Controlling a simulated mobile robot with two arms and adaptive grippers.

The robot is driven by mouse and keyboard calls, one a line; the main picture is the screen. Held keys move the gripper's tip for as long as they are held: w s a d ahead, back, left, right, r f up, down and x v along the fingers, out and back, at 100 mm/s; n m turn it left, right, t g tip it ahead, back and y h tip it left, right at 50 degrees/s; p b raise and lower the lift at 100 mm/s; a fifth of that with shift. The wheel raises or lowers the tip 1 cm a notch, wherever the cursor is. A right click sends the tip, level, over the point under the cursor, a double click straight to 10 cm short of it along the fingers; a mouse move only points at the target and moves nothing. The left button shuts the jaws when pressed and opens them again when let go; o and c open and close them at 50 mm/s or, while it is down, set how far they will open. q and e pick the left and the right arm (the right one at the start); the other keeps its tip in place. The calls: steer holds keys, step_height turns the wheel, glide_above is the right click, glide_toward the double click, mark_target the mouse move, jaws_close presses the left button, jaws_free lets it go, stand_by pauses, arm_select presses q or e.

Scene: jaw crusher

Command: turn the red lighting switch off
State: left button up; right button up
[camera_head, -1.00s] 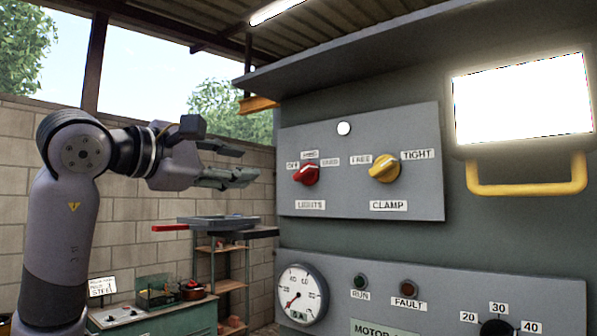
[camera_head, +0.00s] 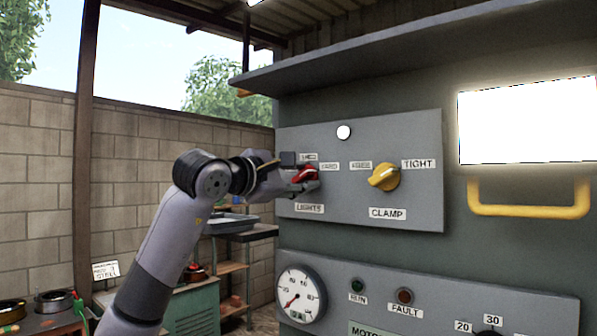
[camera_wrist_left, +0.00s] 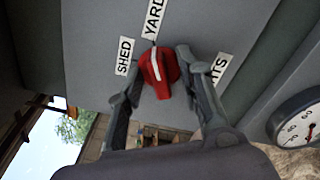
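The red lighting switch (camera_head: 308,174) is a rotary knob on the grey upper panel, above the LIGHTS label (camera_head: 309,208). In the left wrist view the red knob (camera_wrist_left: 160,72) sits between my fingers, its white line pointing towards the YARD label (camera_wrist_left: 153,18). The SHED label (camera_wrist_left: 125,56) is beside it; the OFF label is hidden. My left gripper (camera_head: 298,179) is at the knob, partly covering it. In the wrist view its fingers (camera_wrist_left: 157,80) are apart, one on each side of the knob; I cannot tell whether they touch it. My right gripper is not in view.
A yellow CLAMP knob (camera_head: 383,177) is to the right on the same panel. A yellow handle (camera_head: 528,207) projects below the bright screen (camera_head: 527,120). A gauge (camera_head: 301,294) and a lower panel (camera_head: 450,285) are below. An overhanging ledge (camera_head: 400,60) is above.

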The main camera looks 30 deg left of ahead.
arm_select(q)
steer(key=shift+c, duration=0.3)
jaws_close()
stand_by(0.3)
